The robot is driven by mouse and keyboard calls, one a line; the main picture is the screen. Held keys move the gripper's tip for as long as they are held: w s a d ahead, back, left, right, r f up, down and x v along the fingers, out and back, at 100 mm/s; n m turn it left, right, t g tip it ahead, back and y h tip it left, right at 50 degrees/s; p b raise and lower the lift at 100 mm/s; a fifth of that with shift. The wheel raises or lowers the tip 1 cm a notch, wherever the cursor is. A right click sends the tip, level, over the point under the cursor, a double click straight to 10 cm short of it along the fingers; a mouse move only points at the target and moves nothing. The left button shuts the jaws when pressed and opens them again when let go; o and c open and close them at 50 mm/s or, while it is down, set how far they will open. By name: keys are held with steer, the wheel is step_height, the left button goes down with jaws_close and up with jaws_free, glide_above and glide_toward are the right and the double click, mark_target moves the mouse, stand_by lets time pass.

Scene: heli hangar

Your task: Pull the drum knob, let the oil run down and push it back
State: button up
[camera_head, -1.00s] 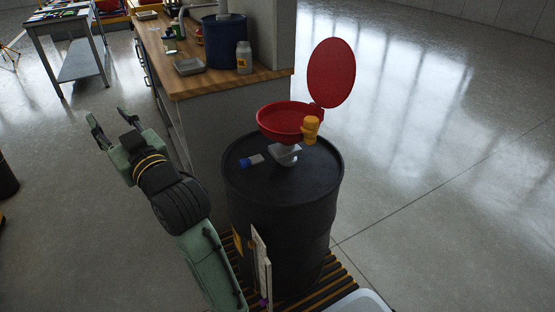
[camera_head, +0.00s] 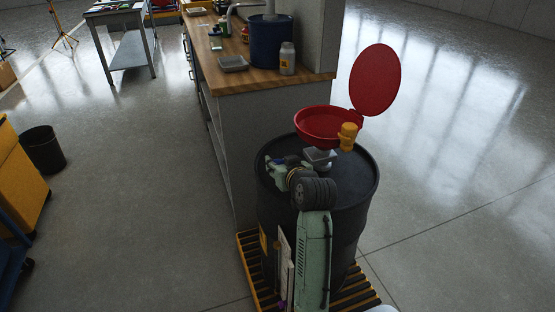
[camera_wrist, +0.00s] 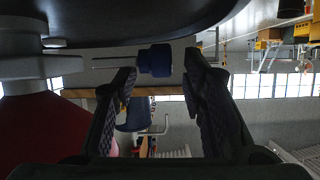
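The black drum (camera_head: 352,180) stands on a slatted pallet. A red funnel (camera_head: 318,128) with its lid (camera_head: 375,80) raised sits on a grey fitting (camera_head: 321,157) on the drum top. A small blue knob (camera_wrist: 155,60) on a thin rod extends from this fitting; in the head view it is largely hidden by my gripper. My gripper (camera_head: 276,171) is low over the drum top, left of the fitting. In the wrist view my gripper (camera_wrist: 160,72) is open, its fingers on either side of the knob with small gaps. An orange piece (camera_head: 348,136) is at the funnel's right rim.
A wooden-topped counter (camera_head: 245,80) with a blue container (camera_head: 272,42) and a white bottle (camera_head: 287,60) stands behind the drum. Thin panels (camera_head: 285,262) lean at the drum's front. A black bin (camera_head: 42,150) stands at left. The floor right of the drum is clear.

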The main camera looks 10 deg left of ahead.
mark_target(275, 161)
steer(key=shift+x, duration=1.5)
steer(key=shift+c, duration=0.2)
steer(key=c, duration=0.7)
steer(key=shift+a, duration=0.1)
jaws_close()
steer(key=shift+a, duration=0.1)
